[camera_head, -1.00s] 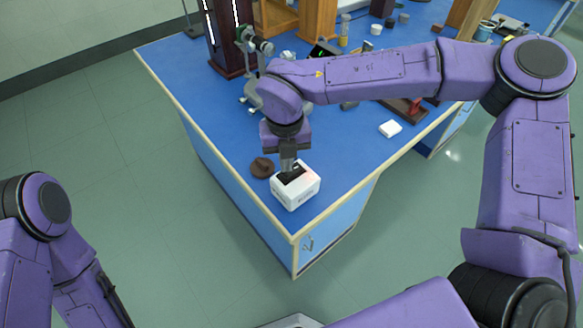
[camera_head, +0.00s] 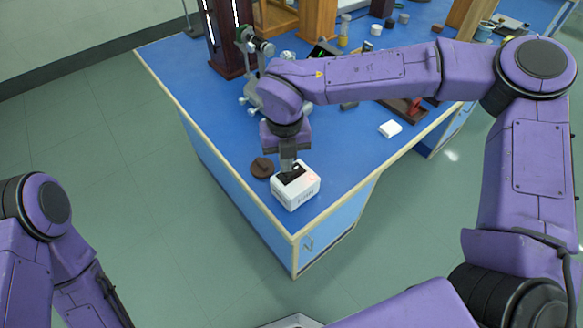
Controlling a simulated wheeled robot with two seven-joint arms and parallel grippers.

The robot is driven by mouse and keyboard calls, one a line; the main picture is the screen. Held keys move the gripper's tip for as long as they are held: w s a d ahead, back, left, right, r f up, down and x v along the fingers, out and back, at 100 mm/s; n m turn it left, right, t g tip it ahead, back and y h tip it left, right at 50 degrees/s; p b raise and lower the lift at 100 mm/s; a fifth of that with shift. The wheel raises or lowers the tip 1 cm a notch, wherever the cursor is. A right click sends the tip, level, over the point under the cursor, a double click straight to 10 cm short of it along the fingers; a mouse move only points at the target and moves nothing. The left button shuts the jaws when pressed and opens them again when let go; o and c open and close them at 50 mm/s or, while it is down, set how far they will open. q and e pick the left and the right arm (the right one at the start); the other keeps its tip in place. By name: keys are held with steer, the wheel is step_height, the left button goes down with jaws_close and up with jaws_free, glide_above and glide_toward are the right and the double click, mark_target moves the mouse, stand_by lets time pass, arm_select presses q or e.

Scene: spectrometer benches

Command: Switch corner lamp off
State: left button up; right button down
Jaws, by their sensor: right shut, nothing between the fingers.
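A white box (camera_head: 296,192) with a dark patch on its top and a small reddish spot stands at the near corner of the blue bench; I cannot tell whether it is the lamp's switch. My right gripper (camera_head: 288,170) points down at the box's top, fingers shut, at the dark patch. Whether the fingertips touch it is too small to tell. A dark tower (camera_head: 226,50) with lit white strips stands at the back left of the bench. My left arm shows at the lower left, but its gripper is out of view.
A brown round disc (camera_head: 262,167) lies just left of the white box. A metal stand (camera_head: 250,70) is behind my right forearm. A small white block (camera_head: 390,129) lies to the right. The blue bench top (camera_head: 340,160) is bare between them.

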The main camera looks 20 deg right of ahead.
steer(key=shift+f+b, duration=0.6)
steer(key=shift+f, duration=0.45)
stand_by(0.7)
step_height(320, 180, up, 7)
steer(key=p, duration=0.6)
steer(key=shift+r+p, duration=0.1)
steer(key=shift+p, duration=0.25)
